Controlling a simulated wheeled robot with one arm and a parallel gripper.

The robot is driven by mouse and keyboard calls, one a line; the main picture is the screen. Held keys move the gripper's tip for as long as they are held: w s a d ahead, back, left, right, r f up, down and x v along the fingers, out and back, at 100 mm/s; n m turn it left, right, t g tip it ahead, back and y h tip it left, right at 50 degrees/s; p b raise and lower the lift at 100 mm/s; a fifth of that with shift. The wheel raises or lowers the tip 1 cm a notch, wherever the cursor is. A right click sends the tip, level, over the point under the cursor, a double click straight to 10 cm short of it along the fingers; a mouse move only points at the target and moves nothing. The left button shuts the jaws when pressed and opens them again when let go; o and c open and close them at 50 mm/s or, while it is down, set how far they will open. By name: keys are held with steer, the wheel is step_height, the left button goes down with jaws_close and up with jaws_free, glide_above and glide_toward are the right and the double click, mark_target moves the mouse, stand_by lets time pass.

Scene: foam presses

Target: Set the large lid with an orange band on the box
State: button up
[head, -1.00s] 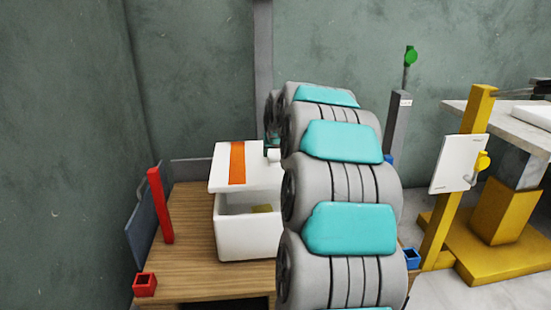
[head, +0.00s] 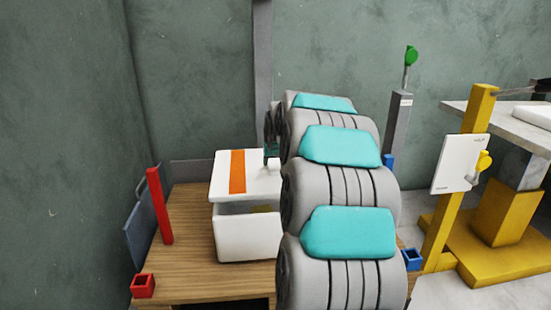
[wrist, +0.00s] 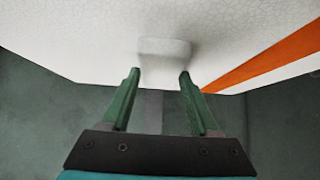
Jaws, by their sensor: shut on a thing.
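The large white lid (head: 258,185) with an orange band (head: 238,172) is just above the white box (head: 248,240), roughly level. A narrow gap shows between the lid's front edge and the box rim. My gripper (wrist: 160,76) is shut on the lid's pale handle block (wrist: 164,48), its green fingers on either side. In the wrist view the orange band (wrist: 265,62) runs to the right of the fingers. In the head view my arm hides the right part of the lid and box.
The box stands on a wooden table (head: 190,235) with a red post (head: 160,207) and a red square socket (head: 143,286) at left. A blue socket (head: 412,260) is right of my arm. A yellow stand (head: 462,165) with a white panel is farther right. Something yellowish shows inside the box.

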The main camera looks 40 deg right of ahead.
mark_target(277, 171)
steer(key=shift+f+b, duration=1)
steer(key=shift+f, duration=1.65)
steer(key=o, duration=1.5)
steer(key=shift+c, duration=0.2)
steer(key=shift+v, duration=3.95)
